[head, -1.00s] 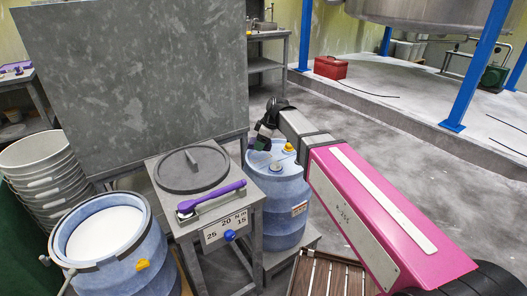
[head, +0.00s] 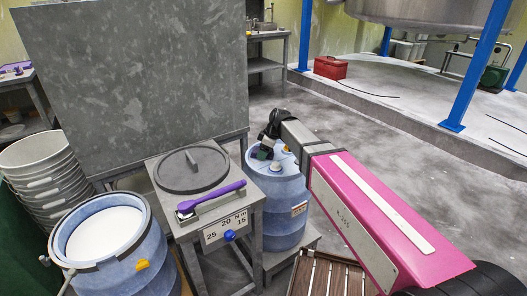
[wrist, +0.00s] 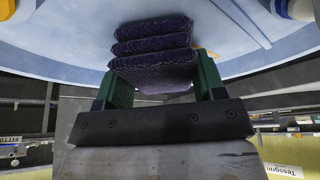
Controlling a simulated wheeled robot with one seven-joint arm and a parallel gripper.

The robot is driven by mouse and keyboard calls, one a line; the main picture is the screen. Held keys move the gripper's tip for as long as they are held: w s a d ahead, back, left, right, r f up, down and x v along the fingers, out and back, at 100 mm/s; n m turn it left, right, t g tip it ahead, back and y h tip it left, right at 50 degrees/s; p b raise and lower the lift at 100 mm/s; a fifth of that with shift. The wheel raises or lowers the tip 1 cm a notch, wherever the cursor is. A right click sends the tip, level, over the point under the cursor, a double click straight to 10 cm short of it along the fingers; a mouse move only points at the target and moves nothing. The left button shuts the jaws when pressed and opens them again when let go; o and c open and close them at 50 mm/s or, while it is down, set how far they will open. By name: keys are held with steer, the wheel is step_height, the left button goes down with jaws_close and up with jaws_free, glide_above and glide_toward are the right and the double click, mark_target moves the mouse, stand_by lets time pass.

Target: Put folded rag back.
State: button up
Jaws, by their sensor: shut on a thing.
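The folded rag (wrist: 152,52) is dark purple and stacked in several layers. It sits between the two green fingers of my gripper (wrist: 158,85), which is shut on it. In the head view my gripper (head: 261,153) is low over the top of the blue drum (head: 279,203), and the rag is too small to make out clearly there. In the wrist view the drum's pale blue top (wrist: 222,40) lies behind the rag. I cannot tell whether the rag touches the drum.
A grey stand (head: 210,210) with a round dark lid (head: 190,175) and a purple-handled tool (head: 212,200) is left of the drum. An open drum of white contents (head: 105,232) and stacked pails (head: 45,180) are further left. A slatted wooden platform (head: 327,275) is in front.

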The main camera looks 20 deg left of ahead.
steer(key=shift+f, duration=0.25)
steer(key=o, duration=0.9)
steer(key=shift+d+f, duration=0.1)
steer(key=shift+f, duration=0.05)
steer(key=shift+s, duration=0.25)
steer(key=shift+c, duration=0.3)
steer(key=shift+r, duration=0.25)
steer(key=shift+o, duration=0.3)
steer(key=v, duration=1.2)
steer(key=shift+w+r, duration=0.25)
steer(key=shift+r, duration=0.05)
